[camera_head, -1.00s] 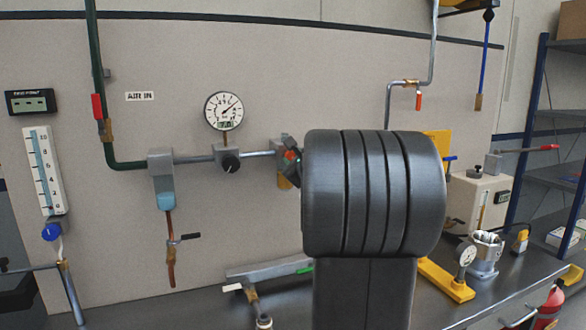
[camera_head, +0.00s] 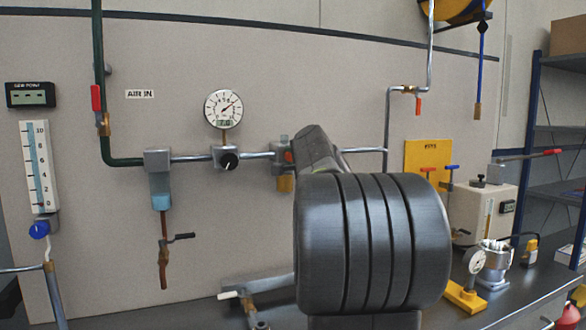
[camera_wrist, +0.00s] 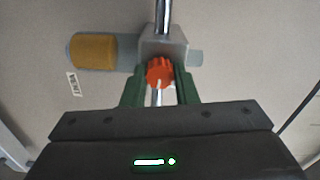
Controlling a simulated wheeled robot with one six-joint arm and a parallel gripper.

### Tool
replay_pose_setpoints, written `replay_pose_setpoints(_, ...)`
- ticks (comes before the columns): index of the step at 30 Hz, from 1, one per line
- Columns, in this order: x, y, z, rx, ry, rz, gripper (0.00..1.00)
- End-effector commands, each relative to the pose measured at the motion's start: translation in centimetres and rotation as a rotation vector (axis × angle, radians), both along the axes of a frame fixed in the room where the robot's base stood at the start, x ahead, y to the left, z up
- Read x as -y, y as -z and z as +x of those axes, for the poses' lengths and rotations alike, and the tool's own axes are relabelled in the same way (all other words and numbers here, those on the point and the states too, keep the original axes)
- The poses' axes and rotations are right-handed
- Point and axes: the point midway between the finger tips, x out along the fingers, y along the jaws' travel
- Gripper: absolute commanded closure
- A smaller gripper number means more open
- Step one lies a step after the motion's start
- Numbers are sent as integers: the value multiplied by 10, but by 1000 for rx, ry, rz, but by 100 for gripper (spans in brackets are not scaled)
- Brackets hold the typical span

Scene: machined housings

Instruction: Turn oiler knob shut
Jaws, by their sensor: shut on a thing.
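The oiler is a grey block (camera_wrist: 163,46) on the air pipe, with an amber bowl (camera_wrist: 93,50) and an orange-red ribbed knob (camera_wrist: 160,71) on its front. In the wrist view, the two green fingers of my gripper (camera_wrist: 159,82) stand on either side of the knob and are shut on it. In the head view, the oiler block (camera_head: 281,145) and its amber bowl (camera_head: 285,184) show just left of my arm, with a bit of the red knob (camera_head: 289,157). My arm hides the fingers there.
A pressure gauge (camera_head: 223,108) and a regulator with a black knob (camera_head: 229,160) sit on the pipe left of the oiler. A filter with a blue bowl (camera_head: 161,202) hangs further left. A yellow board (camera_head: 427,160) is to the right. The bench lies below.

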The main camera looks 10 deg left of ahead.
Motion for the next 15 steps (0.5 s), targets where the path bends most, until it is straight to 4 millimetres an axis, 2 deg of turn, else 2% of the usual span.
replay_pose_setpoints(1,-1,5,0,26,-1,-37,96)
replay_pose_setpoints(15,-1,5,0,274,-1,-407,96)
